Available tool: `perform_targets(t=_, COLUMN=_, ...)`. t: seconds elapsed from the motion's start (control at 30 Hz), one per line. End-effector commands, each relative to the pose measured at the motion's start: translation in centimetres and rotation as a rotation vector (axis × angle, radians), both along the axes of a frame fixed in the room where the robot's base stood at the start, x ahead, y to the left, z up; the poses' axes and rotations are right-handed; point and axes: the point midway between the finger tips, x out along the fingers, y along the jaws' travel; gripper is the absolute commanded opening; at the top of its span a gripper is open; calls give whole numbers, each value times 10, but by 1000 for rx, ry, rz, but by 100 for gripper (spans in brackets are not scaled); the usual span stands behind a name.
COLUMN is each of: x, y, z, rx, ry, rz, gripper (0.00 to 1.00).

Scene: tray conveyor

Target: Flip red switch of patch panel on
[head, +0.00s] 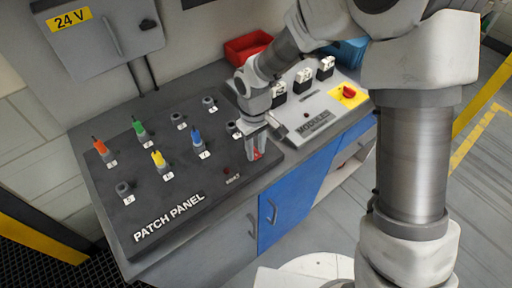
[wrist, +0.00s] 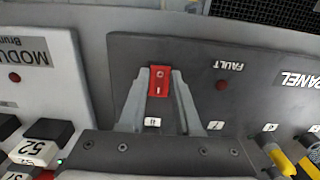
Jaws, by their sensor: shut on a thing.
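The dark grey patch panel (head: 190,215) lies on the bench, and it also fills the middle and right of the wrist view (wrist: 260,60). Its red switch (wrist: 159,82) sits near the panel edge beside the modules unit, with a white "I" mark showing on its face. In the head view the switch (head: 257,156) is mostly hidden by the fingers. My gripper (head: 256,148) points down at the panel's right side. In the wrist view its two fingers (wrist: 161,76) stand on either side of the red switch, shut on it. A white number label shows between the fingers.
A small red fault lamp (wrist: 221,85) is beside the right finger. Orange, green, yellow and blue (head: 197,138) plugs stand up from the panel. The grey modules unit (head: 318,115) with a red knob (head: 348,91) is to the right. A red bin (head: 247,46) stands behind.

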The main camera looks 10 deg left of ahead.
Motion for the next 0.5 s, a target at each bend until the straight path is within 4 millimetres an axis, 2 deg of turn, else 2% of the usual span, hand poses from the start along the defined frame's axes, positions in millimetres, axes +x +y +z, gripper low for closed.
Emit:
perform_targets(t=0.3, x=4, y=6, z=3, rx=-141, ry=122, rz=2, gripper=0)
perform_targets(t=0.5, x=5, y=6, z=2, rx=-176, ry=149, rz=1, gripper=0)
